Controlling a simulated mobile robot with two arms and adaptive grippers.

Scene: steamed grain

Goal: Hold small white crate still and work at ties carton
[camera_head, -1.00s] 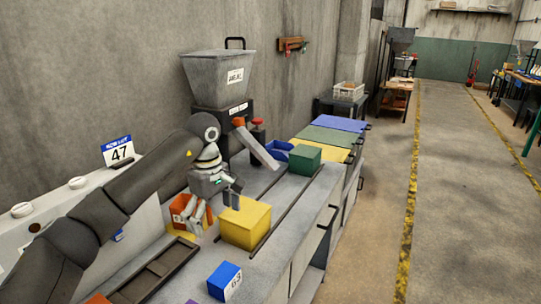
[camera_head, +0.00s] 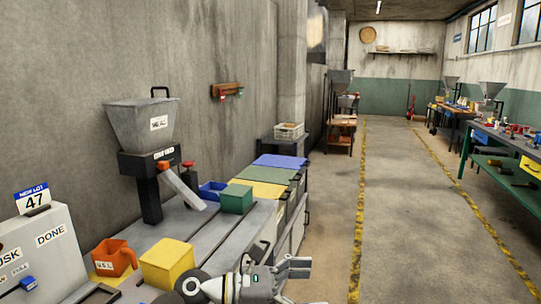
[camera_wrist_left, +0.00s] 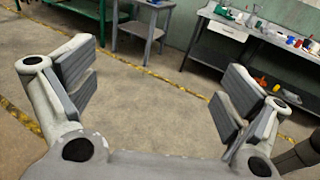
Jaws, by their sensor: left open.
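A small white crate (camera_head: 289,131) stands on a dark cart against the wall, beyond the coloured bins. What it holds is too small to tell. I cannot pick out a ties carton in either view. My left gripper (camera_head: 296,267) is low in the head view, past the front edge of the bench, with its fingers pointing right. It is far from the crate. In the left wrist view its fingers (camera_wrist_left: 158,78) are spread wide with only floor between them. My right gripper is not in view.
On the bench stand an orange jug (camera_head: 114,260), a yellow box (camera_head: 167,263), a green box (camera_head: 236,199) and a hopper machine (camera_head: 143,125). Blue, green and yellow bin lids (camera_head: 282,160) follow. The aisle floor (camera_head: 400,210) is clear; a workbench (camera_head: 510,150) lines the right.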

